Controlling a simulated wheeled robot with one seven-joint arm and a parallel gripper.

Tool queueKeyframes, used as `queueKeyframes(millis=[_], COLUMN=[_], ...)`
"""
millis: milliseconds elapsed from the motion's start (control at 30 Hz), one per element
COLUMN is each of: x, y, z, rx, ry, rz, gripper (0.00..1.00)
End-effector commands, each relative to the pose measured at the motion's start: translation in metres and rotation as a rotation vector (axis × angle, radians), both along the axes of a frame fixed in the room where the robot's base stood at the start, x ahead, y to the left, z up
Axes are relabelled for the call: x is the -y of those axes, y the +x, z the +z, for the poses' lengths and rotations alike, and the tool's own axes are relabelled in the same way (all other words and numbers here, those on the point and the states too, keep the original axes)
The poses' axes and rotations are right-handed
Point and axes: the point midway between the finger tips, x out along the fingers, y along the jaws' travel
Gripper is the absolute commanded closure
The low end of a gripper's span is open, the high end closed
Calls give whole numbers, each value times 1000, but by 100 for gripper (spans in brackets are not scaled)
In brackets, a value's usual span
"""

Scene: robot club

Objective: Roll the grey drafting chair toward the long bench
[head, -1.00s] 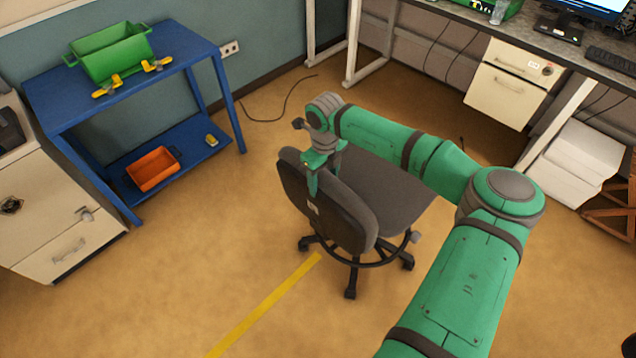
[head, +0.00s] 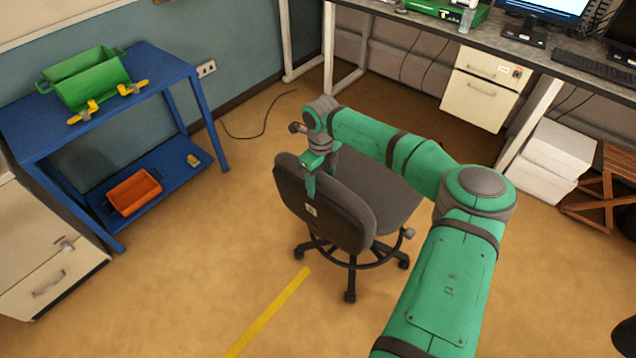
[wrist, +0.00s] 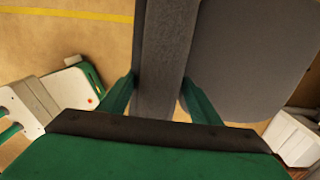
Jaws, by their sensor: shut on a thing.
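The grey drafting chair (head: 335,210) stands upright on its castor base in the middle of the floor, its backrest toward me and its seat beyond. My gripper (head: 312,180) is shut on the top edge of the backrest. In the wrist view my gripper's two green fingers (wrist: 158,98) press on either side of the backrest (wrist: 160,60), with the seat (wrist: 255,60) to the right. The long bench (head: 480,40) stands at the back right, with open floor between it and the chair. Part of the seat is hidden behind my arm.
A blue shelf table (head: 150,75) with a green bin (head: 88,78) and an orange bin (head: 134,190) stands at the left. A black cable (head: 262,125) lies on the floor.

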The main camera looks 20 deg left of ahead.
Motion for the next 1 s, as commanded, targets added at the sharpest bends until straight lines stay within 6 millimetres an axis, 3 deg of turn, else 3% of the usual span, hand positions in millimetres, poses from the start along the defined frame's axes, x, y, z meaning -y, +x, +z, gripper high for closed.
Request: queueKeyframes(millis=[267,1000], x=[4,26], y=[8,61], z=[4,4], rx=[9,9], ry=[0,0], rz=[-5,-8], gripper=[67,68])
